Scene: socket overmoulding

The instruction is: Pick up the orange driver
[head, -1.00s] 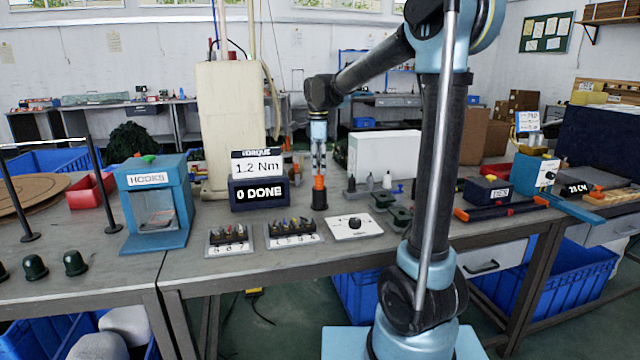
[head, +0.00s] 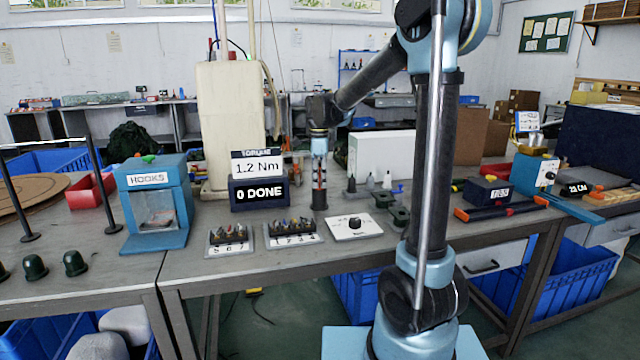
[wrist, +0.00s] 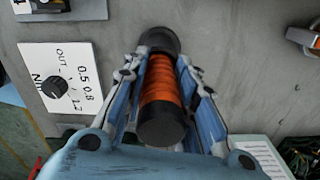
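The orange driver (wrist: 161,82) has an orange ribbed body with black ends. It stands upright on the bench, and its black lower end (head: 319,204) shows below my gripper in the head view. My gripper (wrist: 160,66) is lowered over it, with one finger on each side. In the wrist view the fingertips lie very near the driver's sides. I cannot tell whether they touch it or stand slightly apart. In the head view the fingers hide most of the orange body.
A torque sign box (head: 259,192) stands to the left. A white dial plate (head: 354,227) lies in front to the right and also shows in the wrist view (wrist: 70,90). Bit trays (head: 292,235) lie in front, and small grey pointed parts (head: 370,182) stand to the right.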

